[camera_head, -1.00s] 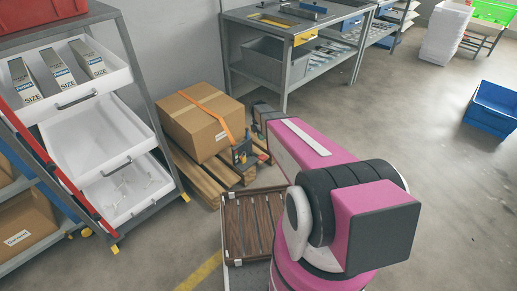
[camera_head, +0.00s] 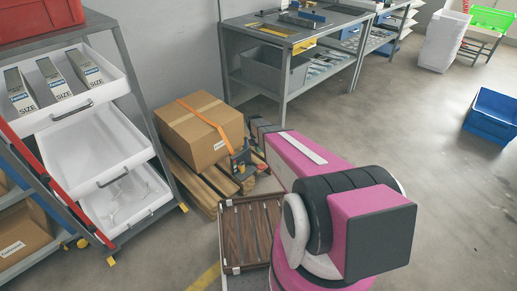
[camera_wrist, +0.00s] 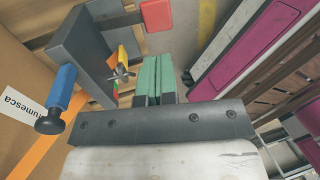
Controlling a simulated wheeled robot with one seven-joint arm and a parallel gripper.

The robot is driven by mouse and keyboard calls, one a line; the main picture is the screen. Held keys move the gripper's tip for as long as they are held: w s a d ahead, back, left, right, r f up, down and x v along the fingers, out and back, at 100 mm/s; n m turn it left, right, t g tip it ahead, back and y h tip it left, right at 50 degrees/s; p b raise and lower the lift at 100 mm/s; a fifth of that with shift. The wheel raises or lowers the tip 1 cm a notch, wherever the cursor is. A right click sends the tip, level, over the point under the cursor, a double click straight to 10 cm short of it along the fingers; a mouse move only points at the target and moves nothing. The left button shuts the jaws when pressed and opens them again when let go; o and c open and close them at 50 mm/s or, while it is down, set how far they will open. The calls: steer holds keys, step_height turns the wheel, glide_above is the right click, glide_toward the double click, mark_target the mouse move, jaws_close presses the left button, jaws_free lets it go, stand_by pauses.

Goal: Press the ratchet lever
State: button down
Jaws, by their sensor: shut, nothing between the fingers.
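A cardboard box (camera_head: 205,140) with an orange strap (camera_head: 205,118) sits on a wooden pallet (camera_head: 195,186). A dark ratchet device (camera_head: 241,157) is at the box's right side, small in the head view. In the wrist view the device shows a grey plate (camera_wrist: 82,58), a blue handle (camera_wrist: 61,90) with a black knob (camera_wrist: 49,122), a yellow part (camera_wrist: 124,55) and a red block (camera_wrist: 157,15). I cannot tell which part is the lever. My gripper (camera_wrist: 152,78), with green fingers, is shut and empty, right of the blue handle; contact cannot be told. My arm hides its tip in the head view.
A rack with white trays (camera_head: 120,165) stands left of the box. A metal workbench (camera_head: 290,40) stands behind. A brown slatted case (camera_head: 250,228) lies beside my arm. A blue crate (camera_head: 492,115) is at the right, with open floor before it.

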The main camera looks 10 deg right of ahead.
mark_target(263, 167)
steer(key=x, duration=1)
steer(key=shift+s+d+f+t, duration=0.2)
steer(key=shift+s+f+t, duration=0.1)
steer(key=shift+s+f, duration=0.05)
steer(key=shift+s+d+f+t+y, duration=0.2)
steer(key=shift+s+f+t+y, duration=0.1)
steer(key=shift+f+t+y, duration=0.35)
steer(key=shift+s+d+f+t, duration=0.1)
steer(key=shift+f+t, duration=0.15)
steer(key=shift+f, duration=0.1)
steer(key=shift+s+d+f, duration=0.1)
steer(key=shift+f, duration=0.45)
